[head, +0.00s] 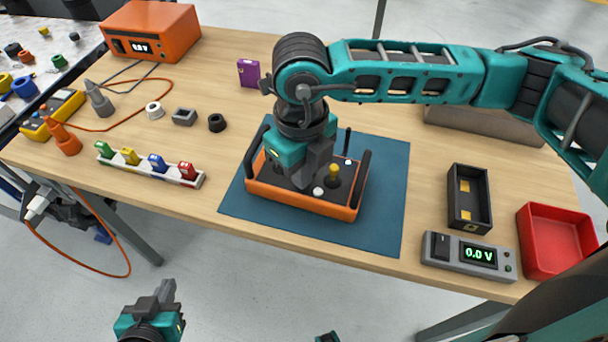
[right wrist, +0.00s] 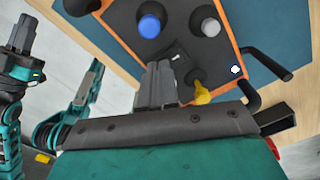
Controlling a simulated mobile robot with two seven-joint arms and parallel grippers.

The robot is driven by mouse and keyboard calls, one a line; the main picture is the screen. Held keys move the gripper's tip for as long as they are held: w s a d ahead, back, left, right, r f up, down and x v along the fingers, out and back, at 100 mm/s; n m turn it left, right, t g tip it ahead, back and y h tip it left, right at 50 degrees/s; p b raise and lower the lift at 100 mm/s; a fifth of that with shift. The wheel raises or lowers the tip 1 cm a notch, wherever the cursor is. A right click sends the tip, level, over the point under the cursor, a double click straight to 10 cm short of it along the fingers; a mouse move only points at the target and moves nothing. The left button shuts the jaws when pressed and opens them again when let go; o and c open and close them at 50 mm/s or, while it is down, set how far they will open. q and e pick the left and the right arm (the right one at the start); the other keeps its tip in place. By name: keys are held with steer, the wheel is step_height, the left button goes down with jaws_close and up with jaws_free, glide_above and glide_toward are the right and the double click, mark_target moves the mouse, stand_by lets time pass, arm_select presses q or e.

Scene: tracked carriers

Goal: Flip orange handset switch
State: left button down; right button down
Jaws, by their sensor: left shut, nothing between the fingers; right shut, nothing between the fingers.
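The orange handset (head: 335,207) lies on a blue mat, its dark top face up with a black handle at each side. In the right wrist view its face (right wrist: 215,65) shows a blue knob (right wrist: 149,25), a grey-white knob (right wrist: 211,27), a yellow-tipped stick (right wrist: 201,93) and a small dark part with a white mark, possibly the switch (right wrist: 179,57). My right gripper (head: 312,182) is shut and empty over the handset's face. Its fingertips (right wrist: 159,66) appear close to that part; I cannot tell whether they touch. My left gripper (head: 165,288) is shut and empty, off the table's front edge.
The blue mat (head: 385,205) has bare space around the handset. A black tray (head: 453,208), a grey meter (head: 440,262) reading 0.0 V and a red bin (head: 533,263) stand at the right. A white rack (head: 190,180) with coloured pieces sits left. An orange supply (head: 170,35) stands behind.

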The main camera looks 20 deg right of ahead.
steer(key=shift+r+p, duration=1.95)
steer(key=shift+r, duration=1.5)
